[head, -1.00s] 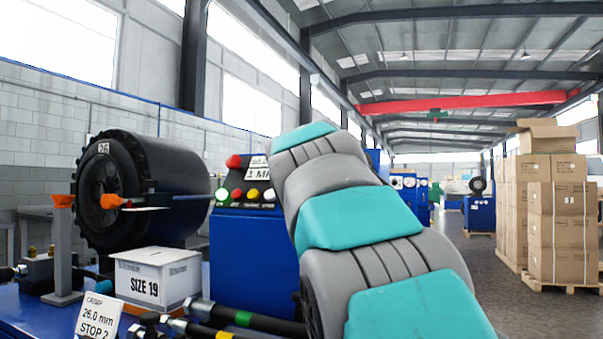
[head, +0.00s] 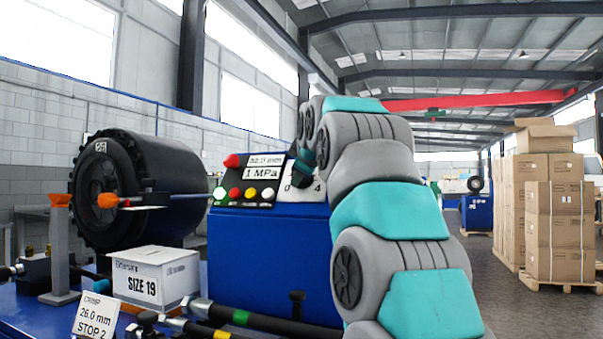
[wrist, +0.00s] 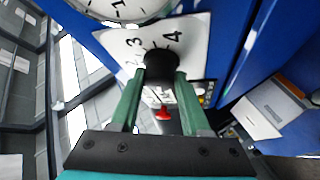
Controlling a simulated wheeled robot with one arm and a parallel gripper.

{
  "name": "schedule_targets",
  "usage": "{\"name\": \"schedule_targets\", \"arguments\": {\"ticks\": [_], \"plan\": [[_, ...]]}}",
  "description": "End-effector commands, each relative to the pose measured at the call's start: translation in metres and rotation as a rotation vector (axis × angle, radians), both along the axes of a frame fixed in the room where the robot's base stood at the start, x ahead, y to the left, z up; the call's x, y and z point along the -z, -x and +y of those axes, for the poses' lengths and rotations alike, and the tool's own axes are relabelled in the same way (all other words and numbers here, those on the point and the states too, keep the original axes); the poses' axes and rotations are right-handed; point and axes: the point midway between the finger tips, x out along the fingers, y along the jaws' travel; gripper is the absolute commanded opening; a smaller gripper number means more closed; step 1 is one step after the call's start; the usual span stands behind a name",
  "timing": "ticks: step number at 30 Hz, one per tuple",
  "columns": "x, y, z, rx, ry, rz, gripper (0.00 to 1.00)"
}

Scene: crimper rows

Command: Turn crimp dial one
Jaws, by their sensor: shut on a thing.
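The crimp dial is a black round knob (wrist: 159,64) on a white plate (wrist: 190,38) with black numerals, of which 3 and 4 read clearly in the wrist view. My gripper (wrist: 160,76) is shut on the knob, with one green finger on each side of it. In the head view the white dial plate (head: 293,193) shows at the right end of the blue crimper's (head: 265,250) panel. My arm hides most of it there, and the knob's pointing direction is unclear.
A display (head: 262,166) reads 32.0 mm and 1 MPa, above coloured buttons (head: 250,193). A red button (head: 231,160) sits left of it. A gauge (wrist: 120,8) is near the dial.

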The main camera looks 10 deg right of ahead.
Motion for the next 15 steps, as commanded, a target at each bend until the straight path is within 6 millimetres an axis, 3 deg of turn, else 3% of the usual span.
{"name": "schedule_targets", "arguments": {"ticks": [15], "plan": [[-0.0005, -0.0007, 0.0007, -0.033, 0.039, 0.024, 0.00]]}}
